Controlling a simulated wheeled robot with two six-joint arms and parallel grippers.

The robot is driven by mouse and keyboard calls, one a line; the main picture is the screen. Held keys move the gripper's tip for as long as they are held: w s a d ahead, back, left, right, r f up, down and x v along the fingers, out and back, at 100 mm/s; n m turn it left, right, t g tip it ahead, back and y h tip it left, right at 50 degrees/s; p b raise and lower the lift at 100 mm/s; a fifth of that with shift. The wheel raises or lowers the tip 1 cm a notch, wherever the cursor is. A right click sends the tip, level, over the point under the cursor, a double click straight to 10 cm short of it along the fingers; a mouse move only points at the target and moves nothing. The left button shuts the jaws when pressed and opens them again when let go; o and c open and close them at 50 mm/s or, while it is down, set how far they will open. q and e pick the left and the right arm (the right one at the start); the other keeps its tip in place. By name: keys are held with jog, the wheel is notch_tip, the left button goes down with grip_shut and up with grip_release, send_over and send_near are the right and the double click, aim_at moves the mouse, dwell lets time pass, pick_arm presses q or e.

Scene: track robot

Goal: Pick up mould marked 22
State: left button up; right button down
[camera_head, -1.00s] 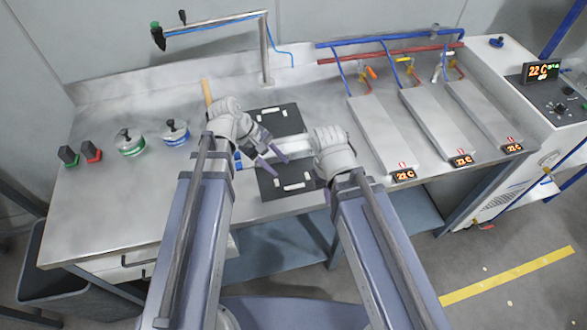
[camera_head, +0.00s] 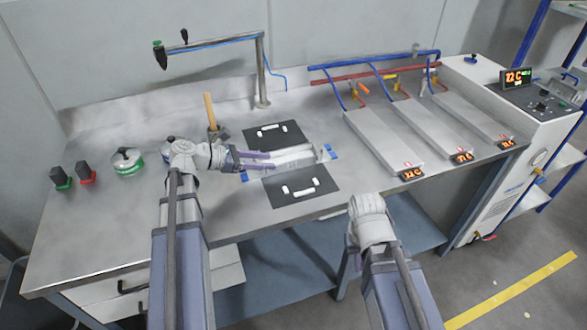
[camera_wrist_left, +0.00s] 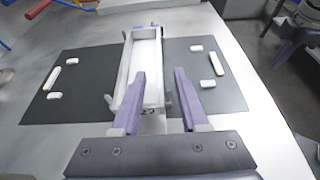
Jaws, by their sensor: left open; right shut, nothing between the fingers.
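A pale, narrow, open-topped mould (camera_head: 298,158) lies on the bench between two black plates. In the left wrist view, the mould (camera_wrist_left: 153,60) runs away from me, with a dark mark that looks like 22 on its near end (camera_wrist_left: 150,111). My left gripper (camera_head: 272,161) is open at the mould's left end. In the wrist view its fingers (camera_wrist_left: 159,70) point along the mould, the left one over it and the right one by its right side. I cannot tell whether they touch. My right gripper (camera_head: 367,206) is past the bench's front edge, its fingertips hidden in the head view.
The black plates (camera_head: 275,148) (camera_head: 320,203) carry white handles and pegs. A wooden-handled tool (camera_head: 210,110) stands behind my left gripper. Metal plates with displays (camera_head: 382,142) and pipes fill the right. Bare bench lies at front left.

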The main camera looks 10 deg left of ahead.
aim_at(286, 163)
pick_arm(q)
jog(key=shift+b+x, duration=0.5)
jog(key=shift+x, duration=0.95)
jog(key=b+x, duration=0.1)
jog(key=x, duration=0.1)
jog(key=b+x, duration=0.1)
jog(key=x, duration=0.1)
jog(key=shift+w+d+f, duration=0.15)
jog(key=shift+f, duration=0.2)
jog(key=shift+w+d, duration=0.1)
jog(key=shift+d, duration=0.1)
grip_shut()
jog(key=shift+r, duration=0.1)
